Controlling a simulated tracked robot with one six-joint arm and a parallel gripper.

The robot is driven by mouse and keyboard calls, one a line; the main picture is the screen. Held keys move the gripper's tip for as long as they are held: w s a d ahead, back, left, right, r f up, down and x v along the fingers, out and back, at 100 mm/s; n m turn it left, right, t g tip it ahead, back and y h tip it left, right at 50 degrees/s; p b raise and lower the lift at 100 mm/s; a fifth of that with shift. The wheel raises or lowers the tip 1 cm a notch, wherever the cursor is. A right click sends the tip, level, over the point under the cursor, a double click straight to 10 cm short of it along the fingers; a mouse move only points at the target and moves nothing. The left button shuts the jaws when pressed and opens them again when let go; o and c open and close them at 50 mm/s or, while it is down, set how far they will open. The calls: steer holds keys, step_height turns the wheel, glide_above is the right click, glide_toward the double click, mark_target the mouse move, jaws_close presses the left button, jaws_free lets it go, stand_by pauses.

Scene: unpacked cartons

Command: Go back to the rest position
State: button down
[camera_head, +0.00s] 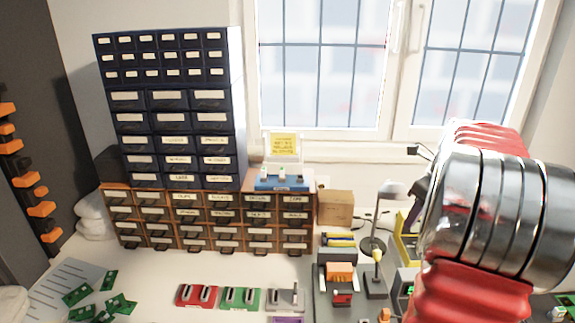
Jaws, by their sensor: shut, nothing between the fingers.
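My arm, with red ribbed sleeves and shiny metal rings, fills the right side of the head view. My gripper cannot be made out in this view. The arm hides part of the bench and the things behind it at the right.
A dark drawer cabinet (170,122) stands on brown drawers (210,213) at the back left. Red (197,296), green (240,298) and grey (285,298) holders lie in front. A desk lamp (390,190), cardboard box (336,208) and tools crowd the right. Green circuit boards (103,297) lie front left.

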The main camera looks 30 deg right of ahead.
steer(key=s+a+n+t, duration=0.1)
steer(key=s+a+n, duration=0.2)
steer(key=a+n, duration=1.4)
steer(key=s+a+r+n+t, duration=0.1)
steer(key=s+a+n, duration=0.3)
steer(key=a+n, duration=1.3)
steer(key=a, duration=1.1)
steer(key=shift+s+n+t, duration=0.3)
steer(key=shift+n, duration=0.1)
steer(key=shift+r, duration=0.1)
